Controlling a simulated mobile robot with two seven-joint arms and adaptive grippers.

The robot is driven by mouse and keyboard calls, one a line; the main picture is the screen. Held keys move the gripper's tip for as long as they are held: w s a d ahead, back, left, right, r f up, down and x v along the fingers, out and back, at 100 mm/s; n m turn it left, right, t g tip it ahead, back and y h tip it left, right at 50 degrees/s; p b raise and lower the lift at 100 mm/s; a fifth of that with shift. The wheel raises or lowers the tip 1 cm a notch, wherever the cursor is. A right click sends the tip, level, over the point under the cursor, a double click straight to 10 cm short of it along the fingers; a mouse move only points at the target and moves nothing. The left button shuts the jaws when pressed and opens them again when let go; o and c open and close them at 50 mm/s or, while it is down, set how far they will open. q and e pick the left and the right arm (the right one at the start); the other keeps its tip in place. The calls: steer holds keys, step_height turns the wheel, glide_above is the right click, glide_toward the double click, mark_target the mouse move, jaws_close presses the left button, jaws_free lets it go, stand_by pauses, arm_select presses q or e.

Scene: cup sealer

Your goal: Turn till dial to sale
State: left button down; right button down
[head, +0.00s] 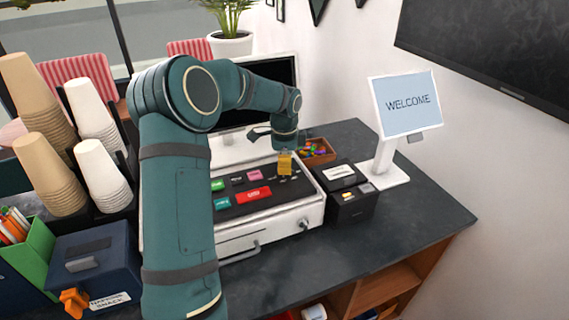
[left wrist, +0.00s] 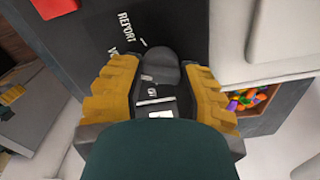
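The till (head: 270,215) is a white register with a dark key panel and coloured keys on the counter. My left gripper (head: 285,163) is over the far right part of that panel, yellow fingertips down. In the left wrist view the dial (left wrist: 158,67) is a dark round knob on the dark panel. White lettering beside it reads REPORT, with another label partly cut off. My left gripper (left wrist: 158,100) is open, its yellow fingers apart to either side, near the dial. I cannot tell whether they touch it. The dial is hidden in the head view. My right gripper is not in view.
A box of colourful sweets (head: 318,150) stands behind the till's right end. A small black printer (head: 346,197) and a WELCOME screen (head: 408,103) stand to the right. Cup stacks (head: 100,175) and a napkin box (head: 90,265) are left. The counter's front right is clear.

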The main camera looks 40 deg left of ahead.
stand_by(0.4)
arm_select(q)
steer(key=n, duration=0.8)
steer(key=shift+a+f+n+p, duration=0.1)
steer(key=shift+n+p, duration=0.2)
stand_by(0.3)
steer(key=c, duration=0.6)
jaws_free()
